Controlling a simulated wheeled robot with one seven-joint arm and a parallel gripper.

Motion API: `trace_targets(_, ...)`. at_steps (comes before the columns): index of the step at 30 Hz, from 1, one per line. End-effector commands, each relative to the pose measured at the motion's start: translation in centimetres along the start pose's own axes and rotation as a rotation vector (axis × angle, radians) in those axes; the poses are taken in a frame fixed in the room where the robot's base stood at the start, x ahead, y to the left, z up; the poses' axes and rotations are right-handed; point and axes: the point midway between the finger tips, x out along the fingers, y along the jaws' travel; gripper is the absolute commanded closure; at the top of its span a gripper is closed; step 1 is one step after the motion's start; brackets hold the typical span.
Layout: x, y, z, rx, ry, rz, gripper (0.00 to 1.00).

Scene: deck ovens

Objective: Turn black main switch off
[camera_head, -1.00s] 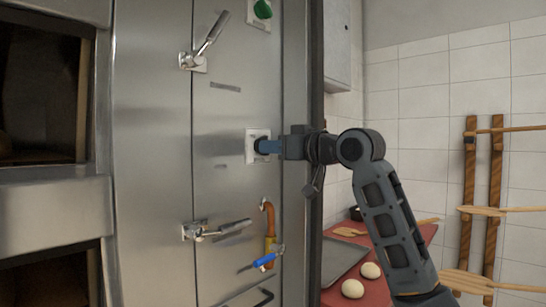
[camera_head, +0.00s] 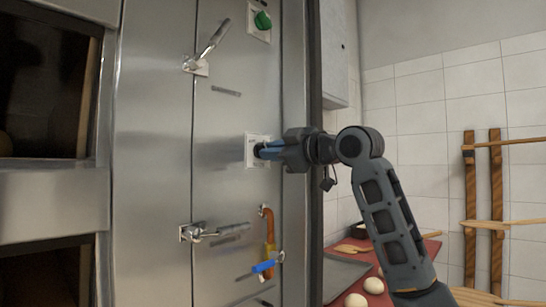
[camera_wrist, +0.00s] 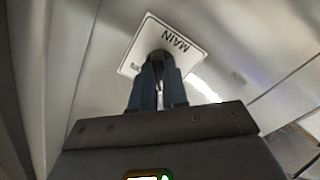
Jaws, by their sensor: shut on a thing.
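The black main switch (camera_head: 259,149) sits on a white plate (camera_head: 251,163) on the steel panel. In the wrist view the plate (camera_wrist: 190,33) reads "MAIN" and appears turned and tilted. My gripper (camera_head: 264,151) reaches it from the right, its blue fingers closed on the switch. In the wrist view the fingertips (camera_wrist: 158,62) meet at the dark knob (camera_wrist: 160,54). They hide most of the knob, so its pointer position cannot be read.
A green switch (camera_head: 262,20) is above. A lever (camera_head: 215,40) is upper left, another (camera_head: 215,231) lower left. A pipe with a blue-handled valve (camera_head: 264,266) is below. Oven openings are at left. A red table (camera_head: 412,262) with dough balls and a tray stands at right.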

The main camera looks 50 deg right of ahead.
Motion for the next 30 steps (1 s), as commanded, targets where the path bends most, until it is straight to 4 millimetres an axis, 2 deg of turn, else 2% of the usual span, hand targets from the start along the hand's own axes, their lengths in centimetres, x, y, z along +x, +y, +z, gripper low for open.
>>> trace_targets(19,0.03,-0.11,0.1,-0.049,-0.002,-0.003,1.0)
trace_targets(20,0.03,-0.11,0.1,-0.049,-0.002,-0.003,0.84)
trace_targets(21,0.03,-0.11,0.1,-0.049,-0.002,-0.003,0.8)
trace_targets(27,0.01,-0.06,0.05,-0.048,-0.001,-0.002,0.61)
trace_targets(30,0.01,-0.04,0.03,-0.048,-0.001,-0.002,0.61)
